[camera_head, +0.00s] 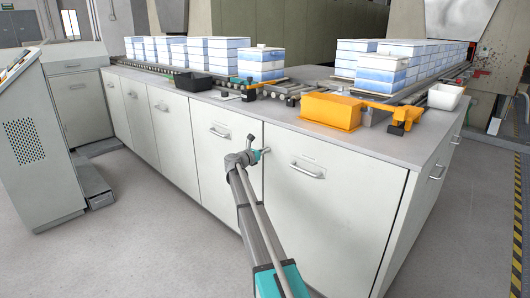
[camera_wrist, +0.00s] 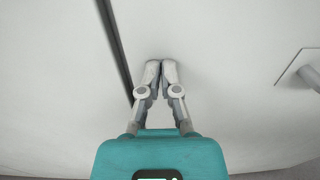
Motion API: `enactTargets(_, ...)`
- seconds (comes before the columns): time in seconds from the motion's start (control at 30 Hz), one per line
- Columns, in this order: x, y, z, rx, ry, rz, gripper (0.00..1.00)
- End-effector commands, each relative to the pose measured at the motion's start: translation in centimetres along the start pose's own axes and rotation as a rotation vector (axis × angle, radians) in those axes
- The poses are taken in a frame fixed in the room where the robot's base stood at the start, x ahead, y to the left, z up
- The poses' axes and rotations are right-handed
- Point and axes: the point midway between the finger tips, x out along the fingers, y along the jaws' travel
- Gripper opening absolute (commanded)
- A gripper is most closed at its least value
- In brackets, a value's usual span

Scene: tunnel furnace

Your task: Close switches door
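A row of white cabinet doors forms the front of the long bench. No label marks one as the switches door. The front right door (camera_head: 330,215) has a bar handle (camera_head: 307,170) and looks flush or nearly so. My gripper (camera_wrist: 160,68) is at the seam side of this door, left of its handle. In the wrist view its two fingers are together and empty, with the tips at or very near the white panel (camera_wrist: 230,60); contact is unclear. A dark seam (camera_wrist: 115,45) runs left of the fingers, and a handle (camera_wrist: 311,76) shows at the right edge.
On the bench top are an orange box (camera_head: 331,111), a black tray (camera_head: 193,82), a white bin (camera_head: 445,96) and stacked blue-white blocks (camera_head: 261,63). A grey console (camera_head: 35,140) stands at the left. The floor (camera_head: 120,240) before the cabinets is clear.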

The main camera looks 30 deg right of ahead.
Motion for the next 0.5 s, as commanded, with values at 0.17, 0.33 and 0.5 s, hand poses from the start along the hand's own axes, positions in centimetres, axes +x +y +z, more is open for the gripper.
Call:
enactTargets(0.17,2.02,0.13,0.39,-0.006,-0.012,-0.007,0.00)
enactTargets(0.33,2.03,0.34,0.42,-0.006,-0.012,-0.006,0.00)
enactTargets(0.5,1.36,0.48,0.43,-0.005,-0.012,-0.006,0.00)
